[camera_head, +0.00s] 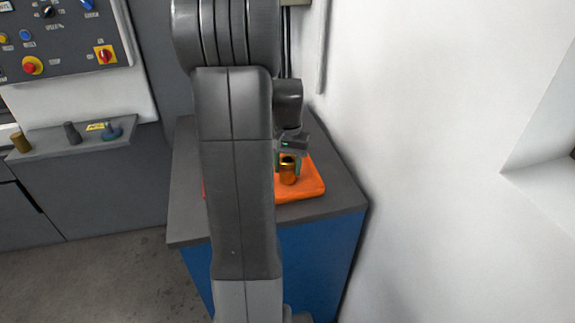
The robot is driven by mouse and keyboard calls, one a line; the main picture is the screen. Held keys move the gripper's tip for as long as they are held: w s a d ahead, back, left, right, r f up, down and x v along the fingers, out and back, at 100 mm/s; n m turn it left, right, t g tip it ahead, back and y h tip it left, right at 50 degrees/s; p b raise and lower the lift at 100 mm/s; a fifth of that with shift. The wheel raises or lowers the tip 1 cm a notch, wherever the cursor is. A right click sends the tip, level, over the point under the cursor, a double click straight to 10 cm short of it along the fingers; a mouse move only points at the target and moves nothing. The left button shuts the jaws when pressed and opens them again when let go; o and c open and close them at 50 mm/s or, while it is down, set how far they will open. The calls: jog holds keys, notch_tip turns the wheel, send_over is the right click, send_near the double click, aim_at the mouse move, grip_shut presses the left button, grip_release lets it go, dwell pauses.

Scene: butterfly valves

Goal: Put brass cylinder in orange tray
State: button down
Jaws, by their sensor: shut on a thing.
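A brass cylinder (288,174) stands upright over the orange tray (312,187), which lies on the grey top of a blue cabinet. My gripper (288,167) points down and is shut on this cylinder, one finger on each side. I cannot tell whether the cylinder's bottom touches the tray floor. My arm hides most of the tray's left part. Another brass-coloured cylinder (20,142) stands at the left end of a grey ledge.
The blue cabinet (318,262) stands beside a white wall (440,130) on the right. The grey ledge (88,138) also holds a dark grey piece (72,132) and a blue-grey valve part (112,131). A control panel (60,40) is above it.

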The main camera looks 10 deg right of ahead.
jog(key=shift+f, duration=0.15)
jog(key=c, duration=0.8)
grip_release()
jog(key=shift+o, duration=0.2)
notch_tip(320, 180, up, 12)
jog(key=shift+r, duration=0.2)
